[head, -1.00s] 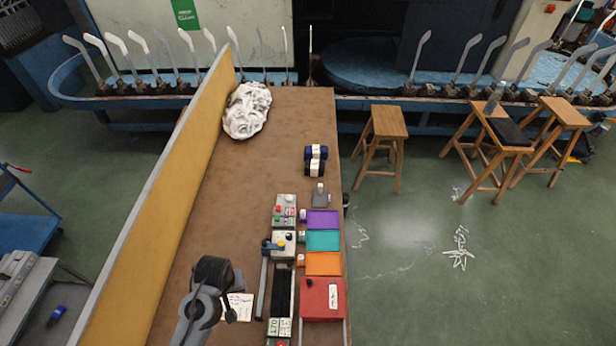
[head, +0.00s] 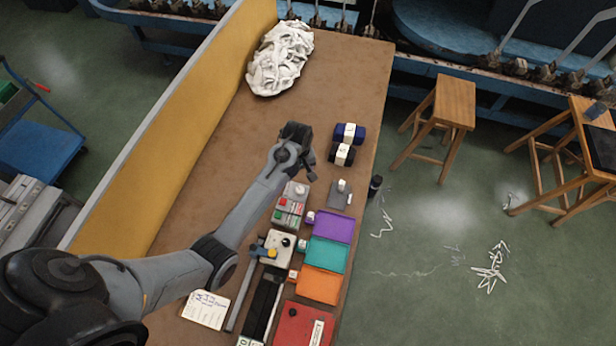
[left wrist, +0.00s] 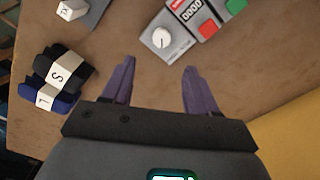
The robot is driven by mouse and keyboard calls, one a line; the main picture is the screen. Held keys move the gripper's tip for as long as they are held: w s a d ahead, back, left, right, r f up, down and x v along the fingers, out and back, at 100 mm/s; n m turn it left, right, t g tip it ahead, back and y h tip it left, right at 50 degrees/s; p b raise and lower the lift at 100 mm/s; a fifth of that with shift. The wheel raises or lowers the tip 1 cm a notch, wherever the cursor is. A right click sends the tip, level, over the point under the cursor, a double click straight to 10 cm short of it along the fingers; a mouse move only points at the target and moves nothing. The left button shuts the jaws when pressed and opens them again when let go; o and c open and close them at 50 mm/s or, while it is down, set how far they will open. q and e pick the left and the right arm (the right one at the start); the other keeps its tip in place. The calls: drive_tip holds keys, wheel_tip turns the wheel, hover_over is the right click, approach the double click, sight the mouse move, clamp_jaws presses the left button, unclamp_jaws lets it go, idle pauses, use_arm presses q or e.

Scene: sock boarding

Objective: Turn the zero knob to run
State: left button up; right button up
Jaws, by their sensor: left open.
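The white zero knob (left wrist: 161,38) sits on the sloped end of a grey box with a digit counter and red and green buttons. The same grey box (head: 291,206) shows in the head view on the brown table, with the knob at its far end. My left gripper (left wrist: 158,66) is open and empty, its two dark fingers spread short of the knob in the left wrist view. In the head view the left gripper (head: 311,176) is over the table just beyond that box. The knob's label is too small to read. My right gripper is not in view.
Two banded sock rolls (head: 346,142) lie beyond the box. Purple (head: 333,227), teal (head: 327,254) and orange (head: 317,285) trays line the right side. A yellow partition (head: 170,120) bounds the left. A white sock pile (head: 281,58) lies at the far end.

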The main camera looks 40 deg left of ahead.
sight(300, 189)
use_arm(q)
drive_tip(key=f, duration=0.9)
drive_tip(key=shift+s+f+b, duration=0.2)
drive_tip(key=shift+f+b, duration=0.05)
drive_tip(key=shift+b, duration=0.15)
drive_tip(key=shift+f, duration=0.55)
drive_tip(key=c, duration=1)
drive_tip(key=shift+c, duration=0.2)
